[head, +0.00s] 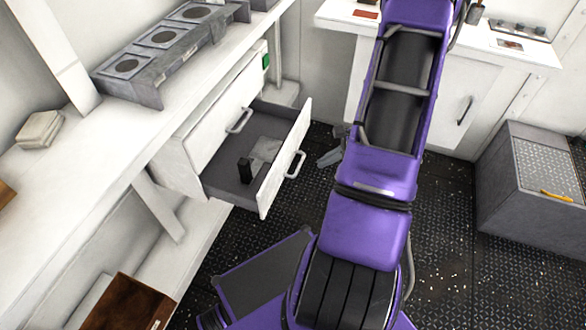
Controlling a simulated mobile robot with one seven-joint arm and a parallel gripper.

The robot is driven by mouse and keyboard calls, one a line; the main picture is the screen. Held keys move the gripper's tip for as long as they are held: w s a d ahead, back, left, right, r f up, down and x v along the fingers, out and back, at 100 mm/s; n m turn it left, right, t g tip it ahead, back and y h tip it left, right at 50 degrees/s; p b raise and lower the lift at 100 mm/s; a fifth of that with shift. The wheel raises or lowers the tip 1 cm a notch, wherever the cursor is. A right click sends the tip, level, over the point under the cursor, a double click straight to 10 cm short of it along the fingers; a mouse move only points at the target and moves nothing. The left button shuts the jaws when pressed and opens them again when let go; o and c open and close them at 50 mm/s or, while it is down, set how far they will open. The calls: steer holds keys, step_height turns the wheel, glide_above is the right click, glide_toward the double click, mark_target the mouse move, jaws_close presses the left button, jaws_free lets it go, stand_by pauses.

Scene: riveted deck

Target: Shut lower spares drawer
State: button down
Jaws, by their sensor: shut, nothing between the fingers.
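The lower spares drawer (285,160) stands pulled out from under the white counter at the left. Its white front has a bar handle (295,165). A small black object (244,171) and a light grey piece (264,150) lie in its dark tray. The upper drawer (215,125) above it is flush with the cabinet. My gripper (328,160) shows as a small grey shape just right of the open drawer's front, apart from it in the picture. It is shut and empty, and partly hidden behind my purple arm.
The white counter (120,150) on the left carries a grey rack with round openings (165,38). A grey chest (530,205) stands at the right. A brown box (128,303) sits low at the left. Dark patterned floor (460,270) is open at the right.

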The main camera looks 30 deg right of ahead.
steer(key=s+a+m+t, duration=0.2)
steer(key=m, duration=0.2)
glide_toward(280, 176)
step_height(280, 176, down, 4)
steer(key=w+a, duration=0.2)
steer(key=shift+w+m, duration=0.25)
steer(key=shift+m, duration=0.05)
steer(key=shift+w+a, duration=0.25)
steer(key=shift+w, duration=0.15)
